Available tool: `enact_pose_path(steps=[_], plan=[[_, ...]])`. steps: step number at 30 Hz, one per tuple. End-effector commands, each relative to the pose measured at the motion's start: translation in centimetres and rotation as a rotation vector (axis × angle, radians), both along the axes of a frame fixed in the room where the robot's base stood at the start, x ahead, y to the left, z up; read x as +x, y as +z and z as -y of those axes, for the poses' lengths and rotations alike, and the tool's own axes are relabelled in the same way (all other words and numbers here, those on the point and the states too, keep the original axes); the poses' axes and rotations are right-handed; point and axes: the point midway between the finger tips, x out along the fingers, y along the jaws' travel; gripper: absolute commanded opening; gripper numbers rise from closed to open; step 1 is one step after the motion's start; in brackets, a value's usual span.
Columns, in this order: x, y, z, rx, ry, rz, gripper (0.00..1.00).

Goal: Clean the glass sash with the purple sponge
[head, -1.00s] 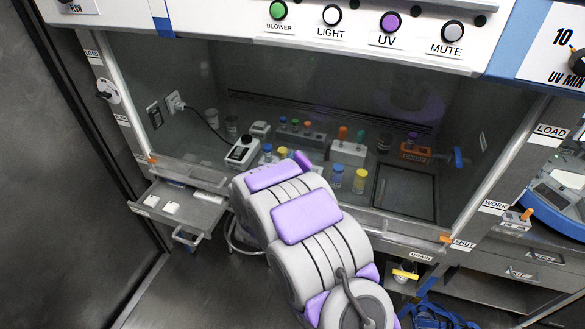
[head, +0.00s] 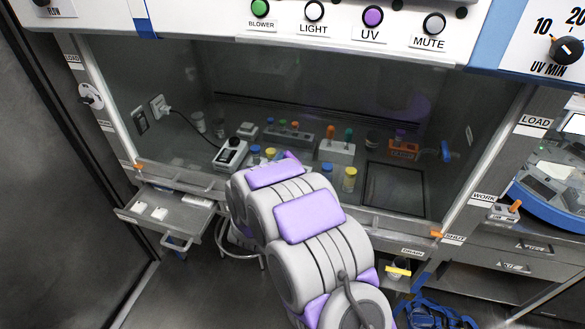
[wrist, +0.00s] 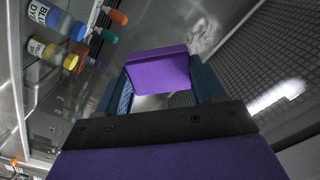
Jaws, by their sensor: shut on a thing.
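In the wrist view the purple sponge (wrist: 158,74) is held between the two blue fingers of my gripper (wrist: 160,88). My gripper is shut on it. The glass sash (head: 300,130) is the large clear pane across the front of the cabinet in the head view. Through it the cabinet's contents show slightly dimmed. My grey and purple arm stands in front of the lower middle of the sash and hides my gripper and the sponge in the head view. I cannot tell whether the sponge touches the glass.
Bottles, including a yellow-capped one (head: 349,178), a tube rack (head: 290,134) and an orange block (head: 403,150) stand in the cabinet. An open drawer (head: 165,213) juts out at left. Blue hose (head: 432,313) lies on the floor at lower right.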

Motion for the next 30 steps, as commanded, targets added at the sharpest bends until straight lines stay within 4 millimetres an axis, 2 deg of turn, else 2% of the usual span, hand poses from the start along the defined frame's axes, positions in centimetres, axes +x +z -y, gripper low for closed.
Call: enact_pose_path(steps=[11, 21, 30], plan=[[0.6, -0.1, -1.5, 0.000, 0.000, -0.003, 0.44], [1.6, 0.0, -3.9, 0.000, 0.001, -0.001, 0.44], [1.9, -0.1, -5.0, 0.001, 0.001, -0.003, 0.44]])
